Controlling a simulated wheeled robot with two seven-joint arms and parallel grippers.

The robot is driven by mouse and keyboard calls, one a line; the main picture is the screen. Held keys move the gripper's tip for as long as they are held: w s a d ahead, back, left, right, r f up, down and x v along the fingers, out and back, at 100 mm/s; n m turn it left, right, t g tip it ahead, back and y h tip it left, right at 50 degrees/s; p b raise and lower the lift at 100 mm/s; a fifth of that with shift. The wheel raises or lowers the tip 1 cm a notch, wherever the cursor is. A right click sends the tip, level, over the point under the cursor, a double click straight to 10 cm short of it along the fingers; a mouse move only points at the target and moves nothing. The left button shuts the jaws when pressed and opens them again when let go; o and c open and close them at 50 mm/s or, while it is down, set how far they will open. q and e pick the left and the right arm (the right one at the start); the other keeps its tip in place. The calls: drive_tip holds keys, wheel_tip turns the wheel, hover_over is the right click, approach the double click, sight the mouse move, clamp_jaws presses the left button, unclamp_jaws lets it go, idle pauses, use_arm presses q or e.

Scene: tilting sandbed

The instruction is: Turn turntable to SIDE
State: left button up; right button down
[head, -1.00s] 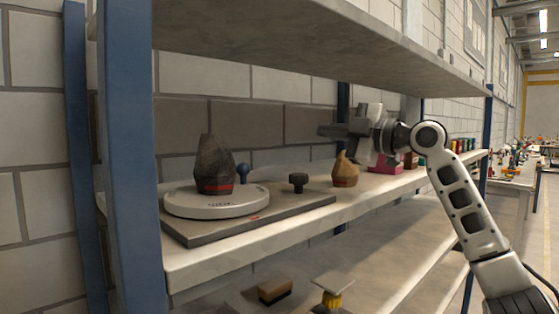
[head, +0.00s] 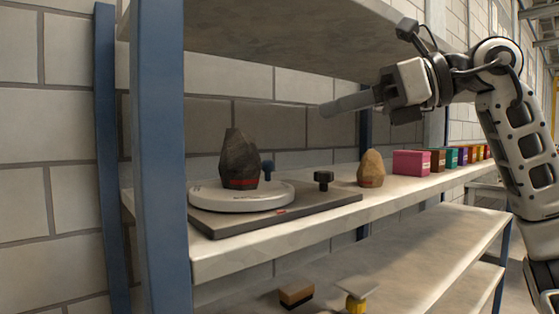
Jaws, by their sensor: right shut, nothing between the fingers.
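A round white turntable (head: 220,202) sits on a grey base plate (head: 320,205) on the middle shelf at the left. A dark faceted rock (head: 238,158) with a red band near its foot stands on the turntable. Small marks on the turntable's rim are too small to read. My right gripper (head: 325,109) is shut and empty, above and right of the turntable, pointing left and touching nothing. My left gripper is not in view.
A tan rock (head: 371,168), a pink box (head: 411,163) and several coloured boxes line the shelf to the right. A blue post (head: 160,150) stands at the near left. An upper shelf (head: 300,40) hangs above. The lower shelf holds a brown block (head: 296,293) and a yellow-based item (head: 356,303).

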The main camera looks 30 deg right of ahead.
drive_tip(key=d+f+m+h, duration=0.2)
drive_tip(key=d+h, duration=0.2)
approach(272, 163)
drive_tip(key=shift+m+t, duration=0.3)
drive_tip(key=shift+m, duration=0.1)
drive_tip(key=x, duration=0.6)
drive_tip(key=shift+s+f, duration=0.15)
drive_tip(key=shift+w+a+f, duration=0.15)
drive_tip(key=shift+w+f, duration=0.05)
drive_tip(key=shift+w, duration=0.2)
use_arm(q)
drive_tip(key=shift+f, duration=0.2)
